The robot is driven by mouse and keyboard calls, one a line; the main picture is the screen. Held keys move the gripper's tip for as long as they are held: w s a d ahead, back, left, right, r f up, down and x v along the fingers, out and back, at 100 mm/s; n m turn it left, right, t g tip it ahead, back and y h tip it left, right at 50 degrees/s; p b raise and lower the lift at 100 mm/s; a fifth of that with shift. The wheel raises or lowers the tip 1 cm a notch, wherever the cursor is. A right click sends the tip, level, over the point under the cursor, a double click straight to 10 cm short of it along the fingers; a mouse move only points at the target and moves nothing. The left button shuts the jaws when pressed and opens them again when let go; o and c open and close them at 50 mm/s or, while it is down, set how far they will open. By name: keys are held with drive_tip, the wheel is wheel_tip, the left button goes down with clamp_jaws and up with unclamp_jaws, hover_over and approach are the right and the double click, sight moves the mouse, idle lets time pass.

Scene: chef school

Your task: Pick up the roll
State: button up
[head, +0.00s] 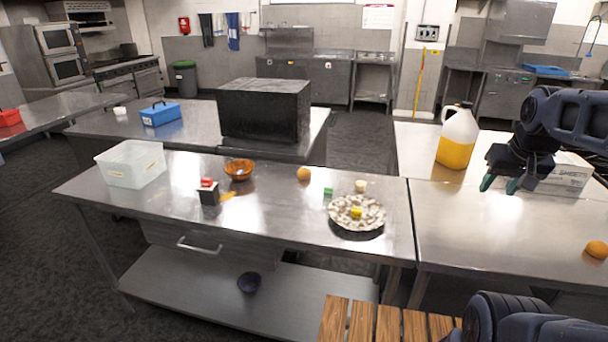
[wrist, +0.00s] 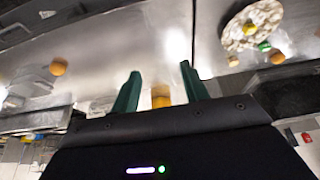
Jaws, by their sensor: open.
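Two round orange-brown items could be the roll, and I cannot tell which is which. One round item (head: 303,174) sits on the middle steel table, beyond the patterned plate. The other round item (head: 597,249) sits on the right table near the picture's right edge. In the wrist view one round item (wrist: 58,67) shows at the left and another (wrist: 277,57) near the plate. My gripper (head: 499,184) is above the right table, open, apart from both. An orange-yellow thing (wrist: 160,96) shows between the fingers in the wrist view, apparently beyond them.
A jug of yellow liquid (head: 456,140) and a white box (head: 566,172) stand near my gripper on the right table. The plate (head: 340,221), a wooden bowl (head: 238,168) and a clear bin (head: 131,164) are on the middle table. The right table's front is largely clear.

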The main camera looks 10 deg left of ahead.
drive_tip(key=o, duration=0.8)
drive_tip(key=shift+c, duration=0.2)
